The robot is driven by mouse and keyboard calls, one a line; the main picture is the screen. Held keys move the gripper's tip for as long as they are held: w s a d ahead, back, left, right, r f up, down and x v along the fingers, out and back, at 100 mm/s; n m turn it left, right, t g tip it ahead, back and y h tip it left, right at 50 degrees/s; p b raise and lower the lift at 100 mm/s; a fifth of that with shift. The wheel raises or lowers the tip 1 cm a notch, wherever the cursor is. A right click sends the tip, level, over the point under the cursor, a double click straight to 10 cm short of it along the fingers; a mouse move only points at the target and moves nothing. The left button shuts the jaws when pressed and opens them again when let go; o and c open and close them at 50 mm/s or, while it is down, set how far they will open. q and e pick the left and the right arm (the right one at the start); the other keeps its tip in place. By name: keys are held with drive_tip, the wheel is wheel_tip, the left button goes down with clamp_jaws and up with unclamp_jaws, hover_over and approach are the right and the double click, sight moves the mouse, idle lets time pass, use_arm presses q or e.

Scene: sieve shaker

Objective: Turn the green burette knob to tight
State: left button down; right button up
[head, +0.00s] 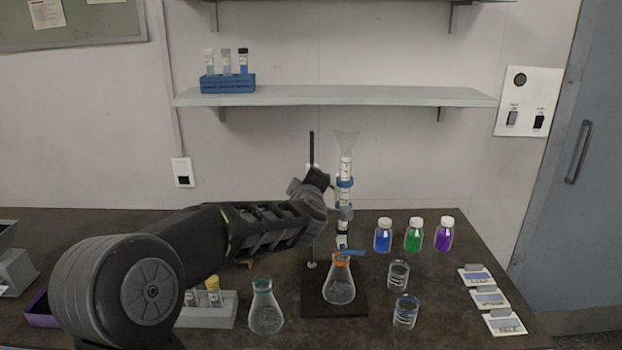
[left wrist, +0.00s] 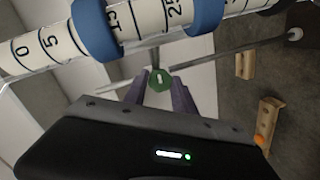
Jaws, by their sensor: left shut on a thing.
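The burette (head: 345,168) stands upright on its stand, with blue clamp rings, above a flask. It crosses the top of the left wrist view (left wrist: 145,20) as a white tube with black numbers. The green knob (left wrist: 160,80) sits between the fingertips of my left gripper (left wrist: 160,90), which is shut on it. In the head view my left gripper (head: 318,180) is beside the burette and the stand rod, and the knob is hidden there. How tight the knob is cannot be told. My right gripper is not in view.
An orange-necked flask (head: 340,282) stands on the dark stand base (head: 318,308) below the burette. Another flask (head: 265,312) is to its left. Two beakers (head: 398,275) and blue, green and purple bottles (head: 414,236) stand to the right. A shelf (head: 340,97) is above.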

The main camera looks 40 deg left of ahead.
use_arm(q)
drive_tip(key=c, duration=1)
unclamp_jaws()
drive_tip(key=shift+c, duration=0.2)
drive_tip(key=v, duration=0.7)
drive_tip(key=shift+s+d+b, duration=0.25)
drive_tip(key=shift+s+b, duration=0.05)
drive_tip(key=shift+b, duration=0.05)
